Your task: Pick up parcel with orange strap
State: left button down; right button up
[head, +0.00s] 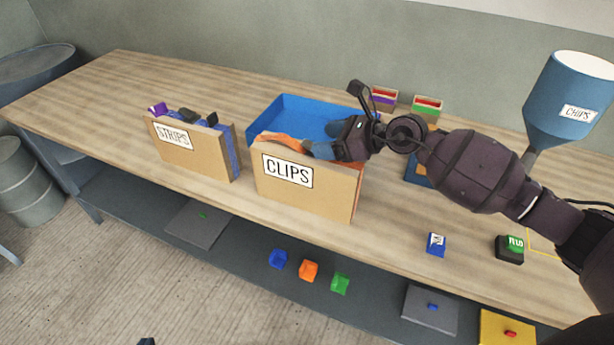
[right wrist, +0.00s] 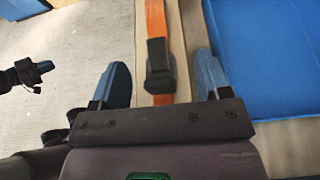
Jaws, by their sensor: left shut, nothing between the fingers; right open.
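The parcel with orange strap is an upright cardboard box labelled CLIPS (head: 308,195), standing on the bench in the head view. Its orange strap (right wrist: 155,22) runs along the narrow top and has a black buckle, seen in the right wrist view. My right gripper (head: 328,138) is at the parcel's top edge. Its blue fingers are open (right wrist: 161,70), one to each side of the strap and buckle; I cannot tell whether they touch the parcel. My left gripper (right wrist: 40,67) is shut and empty, away from the parcel; only a tip shows at the head view's bottom edge (head: 146,341).
A parcel labelled STRIPS (head: 190,155) with a purple-blue strap stands to the left. A blue tray (head: 290,103) lies right behind the CLIPS parcel. A blue CHIPS hopper (head: 570,95) stands at right. Small boxes (head: 427,104) sit at the back. The bench's left end is clear.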

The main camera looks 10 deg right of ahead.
aim_at(308, 143)
jog(key=shift+s+f+x, duration=0.1)
jog(key=shift+x, duration=0.9)
jog(key=shift+s+f+x, duration=0.1)
jog(key=shift+x, duration=0.85)
grip_shut()
jog(key=shift+r, duration=0.1)
